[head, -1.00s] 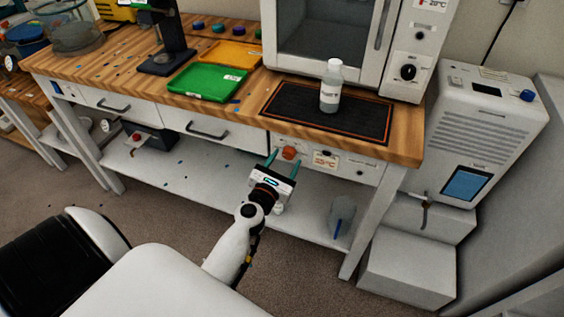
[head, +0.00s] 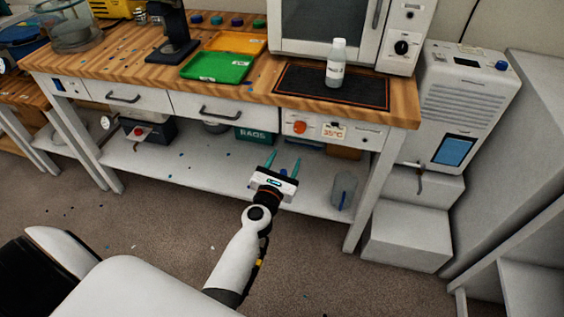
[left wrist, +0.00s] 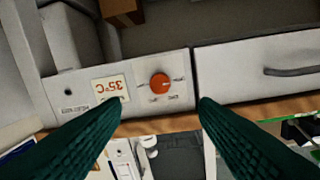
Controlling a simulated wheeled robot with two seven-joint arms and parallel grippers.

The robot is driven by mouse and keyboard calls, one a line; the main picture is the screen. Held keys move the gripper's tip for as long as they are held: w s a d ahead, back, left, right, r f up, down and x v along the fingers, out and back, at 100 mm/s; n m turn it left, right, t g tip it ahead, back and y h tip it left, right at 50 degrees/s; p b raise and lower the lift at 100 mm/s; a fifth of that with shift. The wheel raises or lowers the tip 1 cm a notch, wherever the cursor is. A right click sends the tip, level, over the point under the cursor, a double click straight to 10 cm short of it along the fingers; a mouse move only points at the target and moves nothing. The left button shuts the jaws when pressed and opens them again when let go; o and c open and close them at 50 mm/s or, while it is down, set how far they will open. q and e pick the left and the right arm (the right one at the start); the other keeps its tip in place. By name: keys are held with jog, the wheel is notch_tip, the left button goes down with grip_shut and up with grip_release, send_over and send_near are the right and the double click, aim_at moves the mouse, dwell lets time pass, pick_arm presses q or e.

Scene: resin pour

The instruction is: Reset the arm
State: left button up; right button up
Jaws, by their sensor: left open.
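My left gripper (head: 283,164) is open and empty in the head view. It is in front of the wooden workbench, below the bench top and above the lower shelf. In the left wrist view its two green fingers (left wrist: 157,125) are spread apart with nothing between them. Behind them that view shows the bench front upside down, with an orange knob (left wrist: 160,83) and a 35°C label (left wrist: 110,88). My right gripper is not in view.
A white-capped bottle (head: 335,64) stands on the black mat (head: 300,86) on the bench top. Green (head: 217,67) and orange (head: 236,43) trays lie to its left. A clear container (head: 343,190) stands on the lower shelf (head: 215,180).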

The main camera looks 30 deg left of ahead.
pick_arm(q)
jog(key=s+d+f+m+g+h+p, duration=0.1)
jog(key=s+d+f+m+g, duration=0.15)
jog(key=s+f+m, duration=0.4)
jog(key=s+d+f+m+g+h+p, duration=0.1)
jog(key=s+d+f+m+g+h, duration=0.2)
jog(key=f+m, duration=0.65)
jog(key=s+d+f+m+g+p, duration=0.1)
jog(key=s+d+f+m+g, duration=0.15)
jog(key=s+f+m, duration=0.65)
jog(key=s+a+f+m+g, duration=0.1)
jog(key=s+f+m+g, duration=0.2)
jog(key=s, duration=0.6)
jog(key=s+a+f+m+g+p, duration=0.1)
jog(key=s+a+f+m+g, duration=0.1)
jog(key=s+f+m, duration=0.4)
jog(key=s+a+f+m+g+y+p, duration=0.1)
jog(key=s+f, duration=0.5)
jog(key=s, duration=0.8)
jog(key=a+m+g, duration=0.1)
jog(key=m+g, duration=0.1)
jog(key=m, duration=0.1)
jog(key=shift+a+f+g, duration=0.2)
jog(key=shift+f+g, duration=0.15)
jog(key=shift+g, duration=0.05)
